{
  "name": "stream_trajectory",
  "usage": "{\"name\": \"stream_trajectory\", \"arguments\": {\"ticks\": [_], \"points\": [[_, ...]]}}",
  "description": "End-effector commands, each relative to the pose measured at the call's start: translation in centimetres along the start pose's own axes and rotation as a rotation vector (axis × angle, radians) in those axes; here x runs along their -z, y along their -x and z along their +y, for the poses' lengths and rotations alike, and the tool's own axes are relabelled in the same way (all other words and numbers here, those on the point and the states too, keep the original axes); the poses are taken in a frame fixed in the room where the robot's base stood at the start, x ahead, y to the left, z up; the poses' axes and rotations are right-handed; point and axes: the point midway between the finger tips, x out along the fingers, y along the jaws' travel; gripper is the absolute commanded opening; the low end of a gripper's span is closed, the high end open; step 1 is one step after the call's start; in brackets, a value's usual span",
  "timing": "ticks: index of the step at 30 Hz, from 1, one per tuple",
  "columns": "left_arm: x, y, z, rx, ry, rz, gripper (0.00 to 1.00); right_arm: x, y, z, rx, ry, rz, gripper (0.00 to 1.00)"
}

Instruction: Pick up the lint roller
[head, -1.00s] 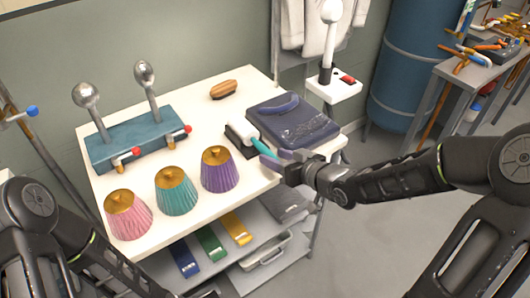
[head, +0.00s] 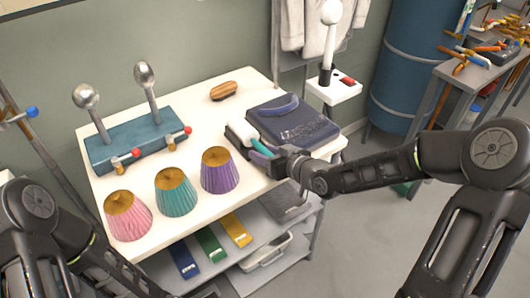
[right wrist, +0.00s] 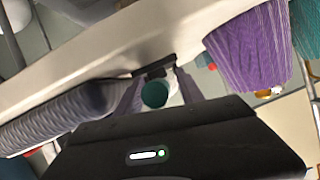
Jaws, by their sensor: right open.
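The lint roller (head: 243,131) lies on the white table, with a white roller head at the back and a teal handle pointing toward my right arm. My right gripper (head: 270,157) is open at the handle's near end. In the right wrist view, the round teal end of the lint roller (right wrist: 154,94) shows between the two open fingers of my right gripper (right wrist: 158,88). I cannot tell whether either finger touches it. My left arm is at the lower left, but its gripper is out of the picture.
A folded dark blue garment (head: 291,123) lies close beside the roller. A purple pleated shade (head: 219,172) stands to its left, with teal (head: 175,194) and pink (head: 127,218) ones beyond. A wooden brush (head: 223,91) and a blue stand (head: 137,142) are farther back.

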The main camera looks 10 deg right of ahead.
Motion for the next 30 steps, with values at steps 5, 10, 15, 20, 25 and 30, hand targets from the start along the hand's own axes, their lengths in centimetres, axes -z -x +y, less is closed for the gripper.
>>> {"name": "stream_trajectory", "arguments": {"ticks": [5, 10, 15, 20, 25, 30], "points": [[0.00, 0.00, 0.00, 0.000, 0.000, 0.000, 0.36, 0.00, 0.02, -0.01, 0.000, 0.000, 0.000, 0.45], [0.00, 0.00, 0.00, 0.000, 0.000, 0.000, 0.36, 0.01, 0.02, -0.01, 0.000, 0.000, 0.000, 0.44], [0.00, 0.00, 0.00, 0.000, 0.000, 0.000, 0.36, 0.01, 0.02, -0.01, 0.000, 0.000, 0.000, 0.30], [0.00, 0.00, 0.00, 0.000, 0.000, 0.000, 0.36, 0.01, 0.02, -0.01, 0.000, 0.000, 0.000, 0.17], [0.00, 0.00, 0.00, 0.000, 0.000, 0.000, 0.36, 0.01, 0.02, -0.01, 0.000, 0.000, 0.000, 0.03], [0.00, 0.00, 0.00, 0.000, 0.000, 0.000, 0.36, 0.01, 0.02, -0.01, 0.000, 0.000, 0.000, 0.00]]}}
